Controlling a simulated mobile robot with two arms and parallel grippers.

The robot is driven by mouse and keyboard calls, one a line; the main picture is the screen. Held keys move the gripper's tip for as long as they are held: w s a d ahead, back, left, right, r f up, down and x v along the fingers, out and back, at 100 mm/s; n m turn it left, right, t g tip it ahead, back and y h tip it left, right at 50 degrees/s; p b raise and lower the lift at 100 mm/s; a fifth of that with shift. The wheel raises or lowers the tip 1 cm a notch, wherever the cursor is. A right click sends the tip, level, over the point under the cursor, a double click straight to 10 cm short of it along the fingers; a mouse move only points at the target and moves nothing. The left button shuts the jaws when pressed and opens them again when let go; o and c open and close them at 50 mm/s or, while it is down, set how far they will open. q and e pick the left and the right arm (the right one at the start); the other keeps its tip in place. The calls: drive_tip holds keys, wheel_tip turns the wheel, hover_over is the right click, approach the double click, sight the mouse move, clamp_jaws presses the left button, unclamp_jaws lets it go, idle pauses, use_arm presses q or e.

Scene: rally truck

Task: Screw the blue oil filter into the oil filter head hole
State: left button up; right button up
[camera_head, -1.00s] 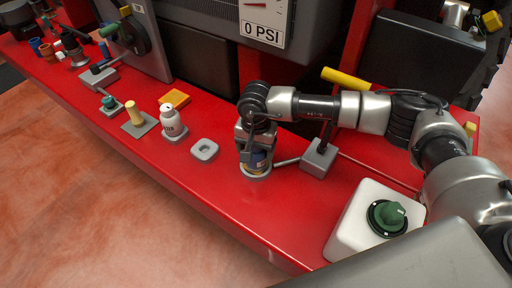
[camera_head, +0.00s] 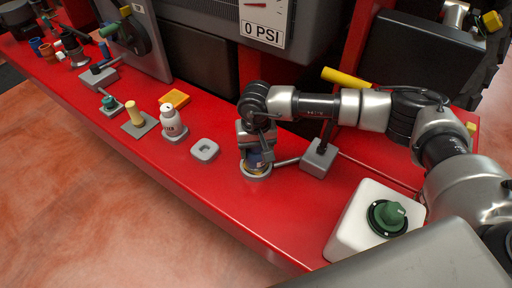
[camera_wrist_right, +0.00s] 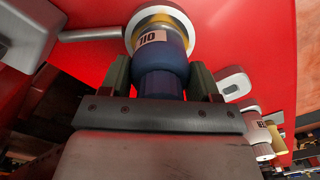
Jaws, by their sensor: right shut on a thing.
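The blue oil filter (camera_wrist_right: 163,62) is upright in the jaws of my right gripper, with an "OIL" label and a yellowish band at its lower end. My right gripper (camera_head: 256,156) points down and is shut on it. The oil filter head (camera_head: 255,172) is a round grey ring on the red bench, with a pipe running to a grey block. In the right wrist view the filter's end sits within the pale ring of the head (camera_wrist_right: 192,36). How deep it is threaded cannot be told. My left gripper is not in view.
A grey block with a lever (camera_head: 319,158) stands just right of the head. A grey square holder (camera_head: 205,149), a white bottle (camera_head: 172,124) and a yellow funnel (camera_head: 134,116) are to the left. A white box with a green knob (camera_head: 372,222) is at front right.

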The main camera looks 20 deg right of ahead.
drive_tip(key=m, duration=1.1)
drive_tip(key=shift+m, duration=0.4)
drive_tip(key=o, duration=0.5)
drive_tip(key=n, duration=0.5)
drive_tip(key=shift+n, duration=0.4)
drive_tip(key=n, duration=0.6)
